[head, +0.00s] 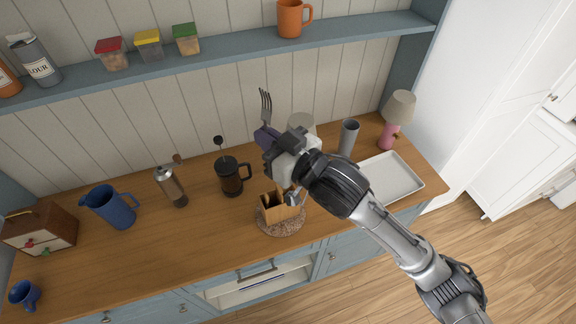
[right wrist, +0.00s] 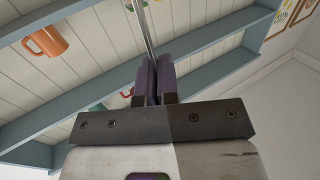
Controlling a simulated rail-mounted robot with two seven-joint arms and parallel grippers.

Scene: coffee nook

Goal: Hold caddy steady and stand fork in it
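My right gripper (head: 266,134) is shut on a silver fork (head: 265,105), held upright with its tines up, high above the counter. In the right wrist view, the purple fingertips (right wrist: 155,80) close on the fork's thin metal shaft (right wrist: 143,25). The light wooden caddy (head: 270,212) stands on a round speckled mat (head: 281,230) near the counter's front edge, below the gripper. Something silvery shows at the caddy's right side; I cannot tell what it is. My right forearm hides part of the counter beside it. My left gripper is not in view.
On the wooden counter (head: 215,245), a French press (head: 230,180), grinder (head: 171,187) and blue pitcher (head: 108,207) stand left of the caddy. A white tray (head: 395,180), grey cup (head: 348,137) and pink lamp (head: 390,133) are right. A blue shelf (head: 220,55) runs behind.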

